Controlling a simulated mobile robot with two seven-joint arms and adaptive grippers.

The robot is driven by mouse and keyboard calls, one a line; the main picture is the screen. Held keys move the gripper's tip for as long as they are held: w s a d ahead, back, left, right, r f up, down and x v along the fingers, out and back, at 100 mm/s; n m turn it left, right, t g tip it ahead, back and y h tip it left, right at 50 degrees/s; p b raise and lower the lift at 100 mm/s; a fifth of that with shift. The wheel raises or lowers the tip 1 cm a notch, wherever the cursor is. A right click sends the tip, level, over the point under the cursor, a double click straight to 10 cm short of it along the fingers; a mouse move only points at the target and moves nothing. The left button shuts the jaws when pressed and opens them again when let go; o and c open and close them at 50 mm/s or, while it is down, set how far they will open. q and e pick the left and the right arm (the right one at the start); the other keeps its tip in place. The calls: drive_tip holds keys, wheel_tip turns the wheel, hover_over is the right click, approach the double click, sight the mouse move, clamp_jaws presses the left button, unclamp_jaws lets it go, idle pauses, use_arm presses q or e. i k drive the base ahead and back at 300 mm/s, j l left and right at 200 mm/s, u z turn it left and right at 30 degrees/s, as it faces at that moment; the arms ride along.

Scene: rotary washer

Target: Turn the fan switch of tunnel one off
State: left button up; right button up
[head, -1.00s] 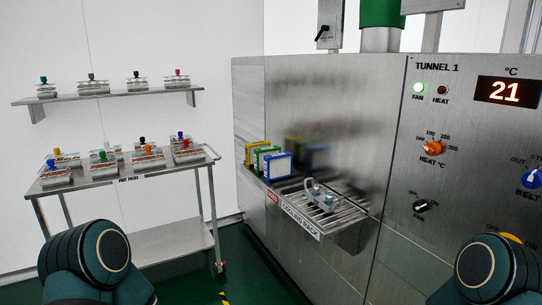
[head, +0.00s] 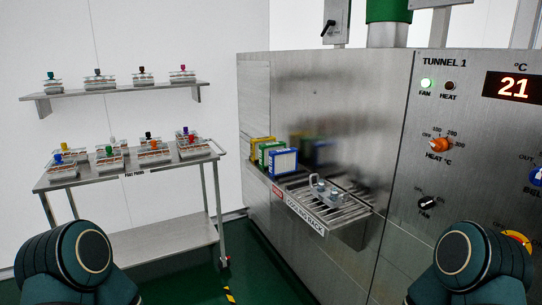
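The black fan switch (head: 427,203) is on the steel front of the machine labelled Tunnel 1 (head: 400,120), below the orange heat knob (head: 440,145). The green fan lamp (head: 426,83) is lit, and the heat lamp (head: 450,86) beside it is dark. The display (head: 513,86) reads 21. Parts of my two arms show at the lower left and lower right. Neither gripper is in view, and my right arm is in front of the machine's lower part.
A cooling rack (head: 325,205) juts out of the machine, with a metal part (head: 323,190) on it and coloured boxes (head: 283,161) behind. A parts cart (head: 130,175) and a wall shelf (head: 120,91) stand at left. Green floor is clear between cart and machine.

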sight(425, 202)
drive_tip(key=z, duration=1.3)
